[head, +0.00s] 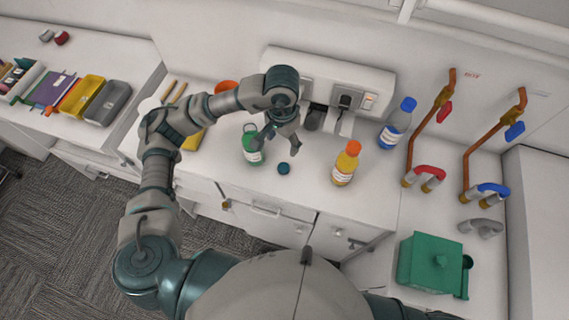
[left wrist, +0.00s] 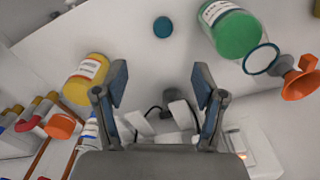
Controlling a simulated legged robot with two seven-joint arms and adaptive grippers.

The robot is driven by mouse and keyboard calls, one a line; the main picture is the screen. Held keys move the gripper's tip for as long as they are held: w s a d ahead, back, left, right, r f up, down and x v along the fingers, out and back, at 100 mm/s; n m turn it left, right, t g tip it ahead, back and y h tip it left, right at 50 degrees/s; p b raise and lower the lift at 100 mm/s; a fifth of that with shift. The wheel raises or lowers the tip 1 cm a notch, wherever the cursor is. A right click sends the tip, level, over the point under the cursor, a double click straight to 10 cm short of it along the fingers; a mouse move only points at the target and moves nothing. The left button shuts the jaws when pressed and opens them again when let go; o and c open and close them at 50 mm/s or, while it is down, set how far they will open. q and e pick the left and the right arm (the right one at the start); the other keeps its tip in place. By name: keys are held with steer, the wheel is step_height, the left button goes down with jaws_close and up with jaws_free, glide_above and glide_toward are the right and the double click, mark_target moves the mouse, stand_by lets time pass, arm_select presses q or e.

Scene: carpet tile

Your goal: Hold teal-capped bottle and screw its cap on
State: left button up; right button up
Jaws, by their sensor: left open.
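A green bottle (head: 254,154) with a white label and a teal ring at its neck stands uncapped on the white counter. It also shows at the upper right of the left wrist view (left wrist: 236,36). A small round teal cap (head: 283,168) lies loose on the counter to its right, and at the top of the left wrist view (left wrist: 163,27). My left gripper (head: 283,143) is open and empty, above the counter just right of the bottle. In the left wrist view its two fingers (left wrist: 161,88) are apart with nothing between them. My right gripper is not in view.
A yellow bottle with an orange cap (head: 345,167) stands right of the teal cap, and a blue-capped bottle (head: 393,130) farther back. An orange item (head: 226,87) is behind my left arm. A socket panel (head: 330,77) is on the wall. Counter near the front edge is clear.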

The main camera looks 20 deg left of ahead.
arm_select(q)
steer(key=p, duration=0.2)
glide_above(283, 168)
steer(key=f, duration=0.8)
steer(key=s+f, duration=0.1)
steer(key=f, duration=0.3)
steer(key=shift+d+f, duration=0.15)
steer(key=shift+w+f, duration=0.15)
steer(key=shift+f, duration=0.25)
steer(key=f, duration=0.1)
steer(key=f+p, duration=0.1)
steer(key=f, duration=0.1)
steer(key=shift+w+a+f, duration=0.2)
steer(key=shift+w+f, duration=0.05)
steer(key=shift+w, duration=0.15)
steer(key=shift+f+p, duration=0.3)
steer(key=shift+f, duration=0.1)
